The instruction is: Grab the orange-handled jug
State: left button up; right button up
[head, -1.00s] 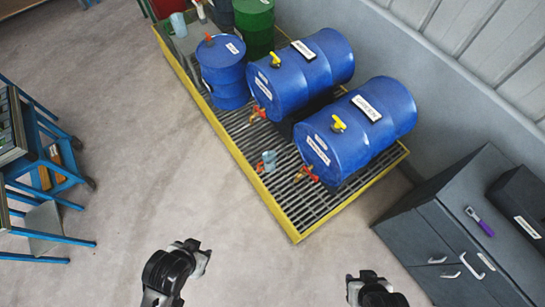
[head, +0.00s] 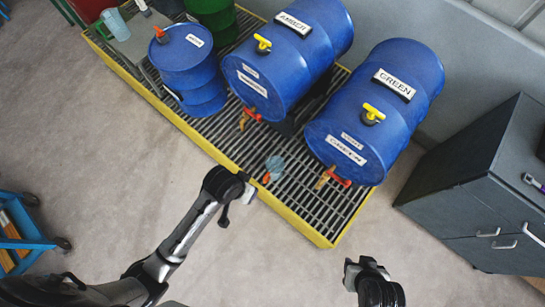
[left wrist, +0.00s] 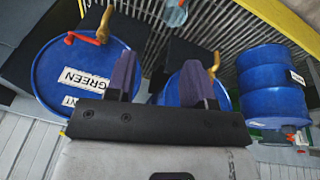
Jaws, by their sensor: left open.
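The jug with the orange handle (head: 275,166) is small and pale blue. It stands on the dark grating in front of the blue drums, its orange handle toward the lower left. In the left wrist view the jug (left wrist: 175,12) shows at the top edge, partly cut off. My left gripper (head: 246,190) is just below and left of the jug in the head view, apart from it. In the left wrist view its two purple fingers (left wrist: 160,78) are spread with nothing between them. My right gripper (head: 352,270) is low in the head view, away from the jug; its jaws are unclear.
Two lying blue drums (head: 375,112) (head: 285,58) with taps overhang the grating near the jug. A yellow rim (head: 290,215) edges the grating. An upright blue drum (head: 187,70) and another pale jug (head: 115,24) are farther left. A grey cabinet (head: 470,200) stands right.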

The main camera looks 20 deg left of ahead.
pick_arm(q)
jog(key=w+f+n+g+y+b, duration=0.1)
jog(key=w+f+b, duration=0.7)
jog(key=f+b, duration=0.3)
jog(key=w+a+f+n+b, duration=0.1)
jog(key=w+f+b, duration=0.6)
jog(key=f+b, duration=0.45)
jog(key=w+f+g+y+b, duration=0.1)
jog(key=w+f+b, duration=0.7)
jog(key=f+b, duration=0.35)
notch_tip(320, 180, down, 13)
jog(key=b, duration=0.9)
jog(key=shift+a, duration=0.15)
jog(key=shift+w, duration=0.1)
